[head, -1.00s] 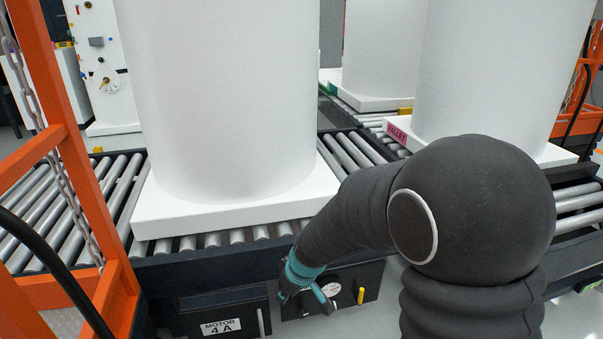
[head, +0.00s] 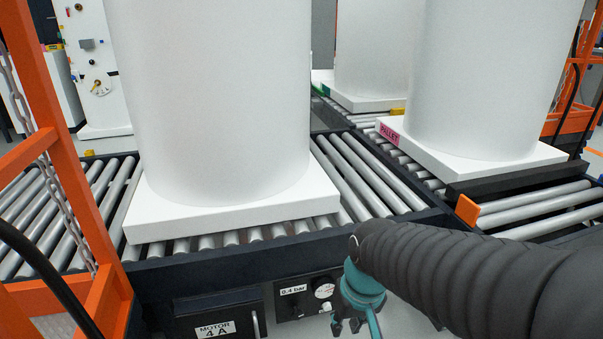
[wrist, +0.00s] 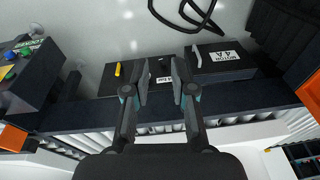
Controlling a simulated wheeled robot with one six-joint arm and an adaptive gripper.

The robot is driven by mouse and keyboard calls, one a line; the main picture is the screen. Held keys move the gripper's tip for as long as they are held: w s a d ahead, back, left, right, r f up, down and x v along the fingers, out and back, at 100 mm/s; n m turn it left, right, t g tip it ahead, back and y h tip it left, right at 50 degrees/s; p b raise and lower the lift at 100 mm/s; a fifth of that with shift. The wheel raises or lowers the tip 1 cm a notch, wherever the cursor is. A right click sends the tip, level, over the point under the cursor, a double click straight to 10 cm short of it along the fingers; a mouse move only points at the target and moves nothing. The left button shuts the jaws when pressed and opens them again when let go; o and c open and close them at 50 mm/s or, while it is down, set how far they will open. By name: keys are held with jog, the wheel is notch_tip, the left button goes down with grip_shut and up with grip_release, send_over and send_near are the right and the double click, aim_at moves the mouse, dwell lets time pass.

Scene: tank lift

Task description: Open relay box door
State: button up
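A dark box labelled MOTOR 4 A (head: 190,318) hangs under the conveyor at lower centre left in the head view. Its front looks shut, with a pale upright handle (head: 255,324) at its right edge. In the wrist view, upside down, the box (wrist: 243,68) is right of the fingers and its handle (wrist: 197,56) is near the right finger. My gripper (head: 355,326) is to the right of the box and handle in the head view. In the wrist view my gripper (wrist: 160,78) has its fingers apart with nothing between them.
A dark panel with a gauge (head: 324,288) and a 0.4 bar label (head: 293,290) adjoins the box on the right. A white tank base (head: 235,215) rests on the rollers above. An orange frame (head: 75,190) stands at left. Black cable (wrist: 185,15) loops past the fingers.

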jog(key=s+d+r+m+t, duration=0.1)
jog(key=s+d+r+t, duration=0.2)
jog(key=s+d+r, duration=0.2)
notch_tip(320, 180, up, 3)
jog(key=shift+s+d+f+m+t+h, duration=0.1)
jog(key=shift+s+d+m+t+h, duration=0.25)
jog(key=shift+d, duration=0.55)
jog(key=shift+s+d+r, duration=0.1)
jog(key=shift+d+r, duration=0.1)
jog(key=shift+r, duration=0.2)
jog(key=shift+c, duration=0.3)
jog(key=shift+d+r+m, duration=0.1)
jog(key=shift+d+m, duration=0.05)
jog(key=shift+m, duration=0.1)
grip_shut()
jog(key=shift+s, duration=0.1)
